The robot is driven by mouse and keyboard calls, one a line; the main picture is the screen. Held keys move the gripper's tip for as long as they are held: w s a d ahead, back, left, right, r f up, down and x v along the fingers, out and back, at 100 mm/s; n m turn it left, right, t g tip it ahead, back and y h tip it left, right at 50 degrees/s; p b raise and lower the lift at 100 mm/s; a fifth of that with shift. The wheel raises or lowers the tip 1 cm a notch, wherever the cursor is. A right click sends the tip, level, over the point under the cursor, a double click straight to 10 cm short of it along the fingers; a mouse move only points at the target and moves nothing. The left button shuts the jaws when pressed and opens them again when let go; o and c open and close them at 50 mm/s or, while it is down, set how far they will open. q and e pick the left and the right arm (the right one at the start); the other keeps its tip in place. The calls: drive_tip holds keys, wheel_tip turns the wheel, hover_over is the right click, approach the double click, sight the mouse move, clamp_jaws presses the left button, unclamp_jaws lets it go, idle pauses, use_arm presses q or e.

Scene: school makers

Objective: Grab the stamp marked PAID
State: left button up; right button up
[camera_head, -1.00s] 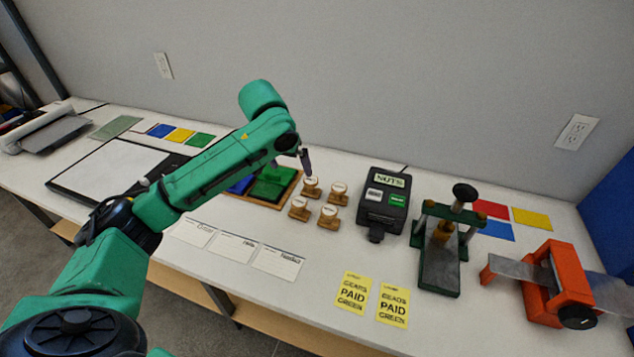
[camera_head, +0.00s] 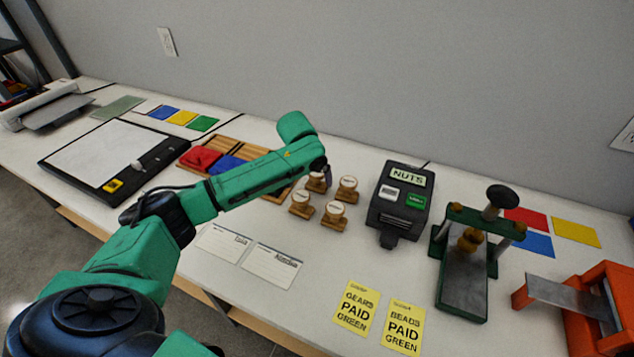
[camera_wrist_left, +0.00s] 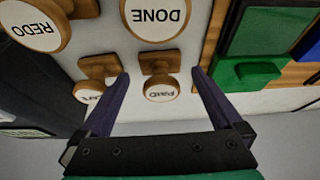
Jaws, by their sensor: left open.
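The PAID stamp (camera_wrist_left: 160,88) has a wooden body and a round white top, its lettering upside down in the left wrist view. It stands between the spread fingers of my left gripper (camera_wrist_left: 160,73), with gaps on both sides. In the head view the gripper (camera_head: 322,175) is over the far-left stamp (camera_head: 316,184), partly hiding it. The DONE stamp (camera_wrist_left: 157,15) and REDO stamp (camera_wrist_left: 37,25) stand nearby. Another stamp (camera_wrist_left: 97,70) is partly hidden behind one finger, its word unreadable. My right gripper is not in view.
A black label device (camera_head: 400,205) reading NUTS stands right of the stamps. Ink pads in a wooden tray (camera_head: 225,150) lie left, partly under my arm. Two yellow PAID cards (camera_head: 356,308) and a green press (camera_head: 462,285) are nearer right. White cards (camera_head: 272,264) lie in front.

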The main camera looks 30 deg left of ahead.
sight(316, 181)
use_arm(q)
drive_tip(key=x, duration=0.4)
drive_tip(key=shift+w+f, duration=0.2)
drive_tip(key=shift+f, duration=0.05)
drive_tip(key=shift+r, duration=0.1)
drive_tip(key=c, duration=1.3)
drive_tip(key=shift+o, duration=0.2)
